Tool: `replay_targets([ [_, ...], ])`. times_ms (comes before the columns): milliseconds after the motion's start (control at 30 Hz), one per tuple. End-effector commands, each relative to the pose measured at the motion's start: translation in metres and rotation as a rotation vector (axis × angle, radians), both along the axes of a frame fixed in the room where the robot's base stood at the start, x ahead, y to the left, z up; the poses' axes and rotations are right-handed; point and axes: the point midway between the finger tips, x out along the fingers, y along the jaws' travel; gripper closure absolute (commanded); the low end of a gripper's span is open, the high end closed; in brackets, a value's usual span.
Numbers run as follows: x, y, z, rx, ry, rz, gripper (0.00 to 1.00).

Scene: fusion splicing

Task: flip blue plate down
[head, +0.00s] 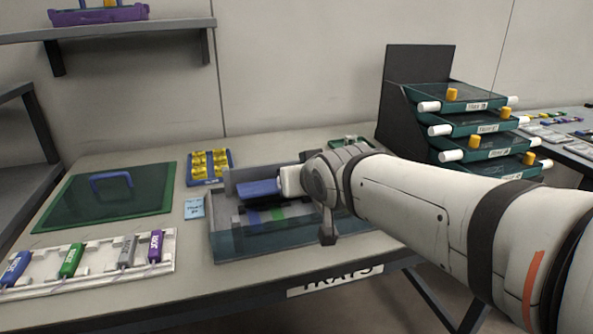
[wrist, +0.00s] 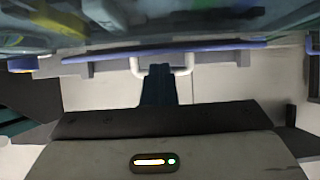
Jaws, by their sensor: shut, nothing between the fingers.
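The blue plate (head: 258,189) is raised at the back left of an open, clear-walled box (head: 262,238) on the table, tilted rather than lying flat. In the wrist view the plate (wrist: 110,54) shows nearly edge-on as a long blue strip, with a white U-shaped handle (wrist: 187,71) at its edge. My gripper (wrist: 158,69) is shut and empty, its dark fingertips at the handle's opening. I cannot tell whether they touch the handle or plate. In the head view my wrist is over the box's right side and hides part of it; the fingers cannot be made out there.
A green lid (head: 110,205) with a blue handle lies left. A white rack (head: 90,265) of labelled coloured cartridges is at the front left. A blue tray (head: 210,166) with yellow pieces stands behind the box. Stacked trays (head: 475,128) stand at right, behind my arm.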

Motion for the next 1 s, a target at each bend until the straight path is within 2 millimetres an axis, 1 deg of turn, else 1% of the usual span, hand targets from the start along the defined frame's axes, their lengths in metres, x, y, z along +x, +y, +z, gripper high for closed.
replay_targets([
  [33,0.0,0.0,-0.01,-0.003,0.007,0.0,1.0],
  [300,0.0,0.0,-0.02,-0.003,0.009,0.003,1.0],
  [1000,0.001,0.001,-0.022,-0.003,0.008,0.005,1.0],
])
